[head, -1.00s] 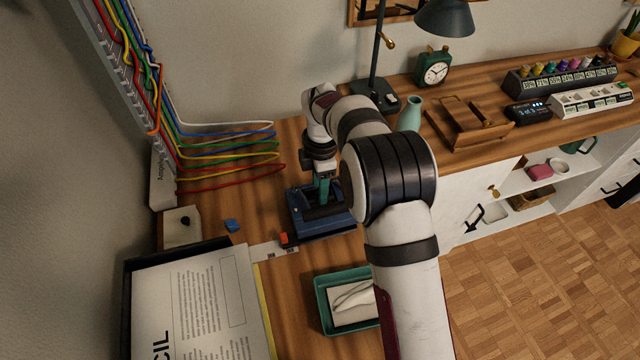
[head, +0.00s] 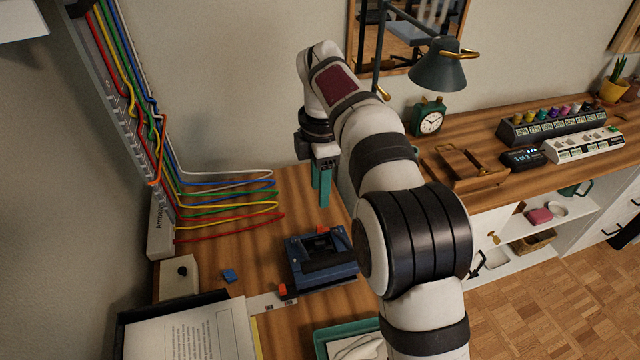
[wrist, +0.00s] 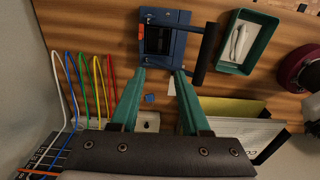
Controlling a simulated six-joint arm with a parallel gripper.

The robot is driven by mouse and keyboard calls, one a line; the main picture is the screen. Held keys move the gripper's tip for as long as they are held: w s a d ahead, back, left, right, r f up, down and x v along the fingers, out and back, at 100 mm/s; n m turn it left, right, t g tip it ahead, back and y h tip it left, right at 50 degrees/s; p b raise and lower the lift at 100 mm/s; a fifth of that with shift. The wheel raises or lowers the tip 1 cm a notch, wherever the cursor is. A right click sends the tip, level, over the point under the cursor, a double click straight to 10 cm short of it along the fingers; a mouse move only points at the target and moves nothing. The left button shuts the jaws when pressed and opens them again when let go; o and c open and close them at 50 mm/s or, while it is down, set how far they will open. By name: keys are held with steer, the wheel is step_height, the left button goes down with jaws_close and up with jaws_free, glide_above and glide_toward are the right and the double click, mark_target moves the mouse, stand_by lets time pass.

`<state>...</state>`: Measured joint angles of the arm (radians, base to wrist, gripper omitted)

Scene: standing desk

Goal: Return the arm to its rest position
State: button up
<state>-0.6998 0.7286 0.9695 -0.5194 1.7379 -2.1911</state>
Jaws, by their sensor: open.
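My gripper (head: 321,185) has teal fingers and is raised above the desk (head: 225,255), behind and above a blue device with a black handle (head: 322,258). In the wrist view the two fingers of my gripper (wrist: 158,75) stand apart with nothing between them. The blue device (wrist: 183,18) lies beyond the fingertips, with its black handle to the right. My arm crosses the middle of the head view and hides part of the desk.
Colored cables (head: 230,195) loop out from the left wall. A green tray (head: 345,335) holds a pale object at the front. A lamp (head: 438,70) and a green clock (head: 429,120) stand right of my arm. A wooden stand (head: 465,168) lies farther right.

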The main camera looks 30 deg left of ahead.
stand_by(0.4)
steer(key=s+d+r+m, duration=0.3)
steer(key=s+d+m, duration=0.1)
steer(key=d+m, duration=0.5)
steer(key=s+d+r+m, duration=0.2)
steer(key=s+d+m, duration=0.2)
steer(key=d+m, duration=0.5)
steer(key=s+d+f+m, duration=0.3)
steer(key=s+d+m, duration=0.2)
steer(key=s+m, duration=0.2)
steer(key=s+d+f+m+y, duration=0.1)
steer(key=s+d+f+m, duration=0.2)
steer(key=s+d+m, duration=0.3)
steer(key=s+m, duration=0.1)
steer(key=s, duration=0.3)
steer(key=shift+s+d+f+m+y, duration=0.15)
steer(key=shift+s+f+m+y, duration=0.1)
steer(key=shift+m+y, duration=0.05)
